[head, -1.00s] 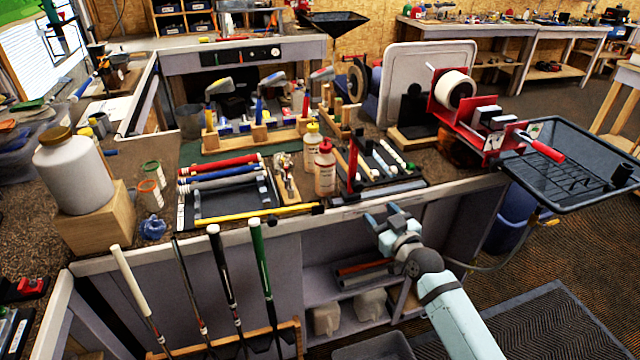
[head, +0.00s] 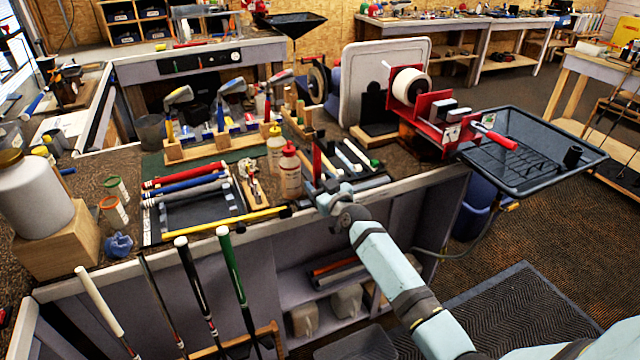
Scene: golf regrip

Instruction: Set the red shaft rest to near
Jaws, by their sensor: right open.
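A narrow red upright (head: 317,161), which looks like the red shaft rest, stands at the left end of a dark tray near the bench's front edge. I cannot tell its setting from here. My right gripper (head: 325,193) is open and empty, at the front edge of the bench just in front of the red upright. It looks close to the foot of the upright and partly covers that area; I cannot tell whether they touch. My left gripper is not in view.
Red-capped (head: 290,172) and yellow-capped (head: 276,152) bottles stand just left of the upright. A red tape holder with a white roll (head: 411,86) stands behind right. Several clubs lean along the bench front, including a green-gripped one (head: 230,262).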

